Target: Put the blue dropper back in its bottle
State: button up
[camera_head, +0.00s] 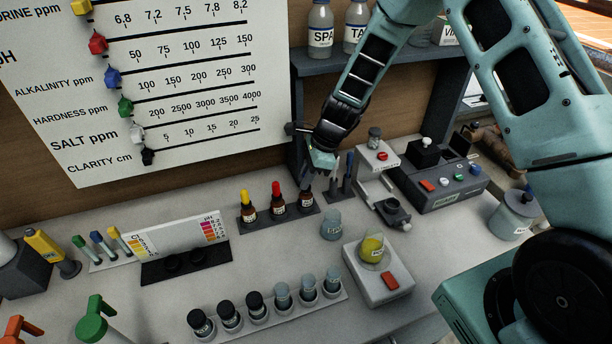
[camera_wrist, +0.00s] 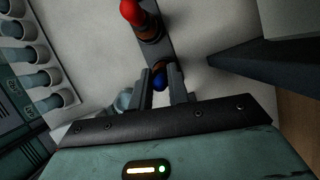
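My gripper (camera_head: 308,178) is above the right-hand bottle of the dropper rack, pointing down. In the wrist view its fingers (camera_wrist: 159,82) close on both sides of the round blue bulb of the blue dropper (camera_wrist: 158,83). The dropper's lower part is hidden there, and the fingers cover it in the head view. The brown bottle (camera_head: 306,203) stands upright in the rack right under the fingertips. I cannot tell whether the dropper's tip is inside its neck.
Beside it in the rack stand the red-topped bottle (camera_head: 278,200) and yellow-topped bottle (camera_head: 248,211). Dark upright tools (camera_head: 347,176) stand close to the right.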

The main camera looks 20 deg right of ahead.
jog(key=shift+f, duration=0.3)
jog(key=o, duration=0.7)
jog(key=shift+c, duration=0.2)
jog(key=shift+r, duration=0.15)
notch_tip(320, 180, up, 7)
jog(key=p, duration=0.5)
jog(key=shift+p, duration=0.35)
